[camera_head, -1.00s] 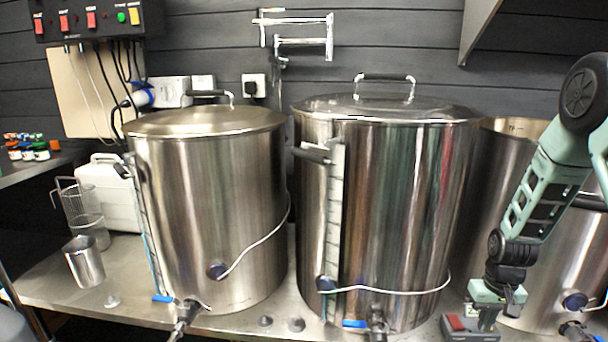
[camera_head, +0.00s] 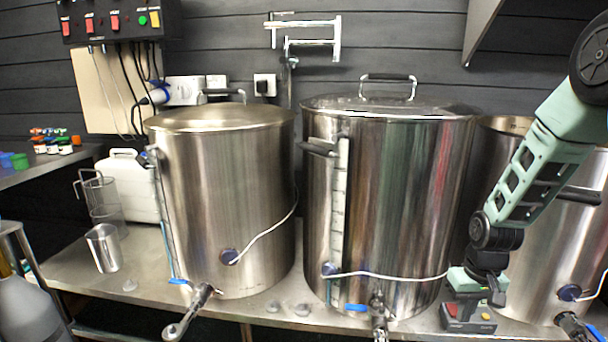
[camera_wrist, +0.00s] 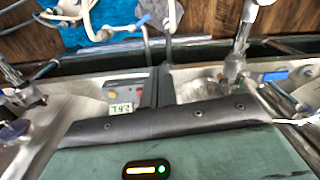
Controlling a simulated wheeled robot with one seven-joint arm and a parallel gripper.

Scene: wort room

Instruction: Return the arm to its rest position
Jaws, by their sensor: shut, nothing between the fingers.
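My green and black arm (camera_head: 540,165) comes in from the right side of the head view, bent downward in front of the rightmost kettle. My gripper (camera_head: 496,293) hangs low near the bench's front edge, right of the middle kettle. It is shut and empty. In the wrist view, my gripper's dark fingers (camera_wrist: 158,75) reach away from the green hand, close together.
Steel kettles (camera_head: 225,200) with taps line the bench. A metal cup (camera_head: 104,248) and white jug (camera_head: 128,185) stand left.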

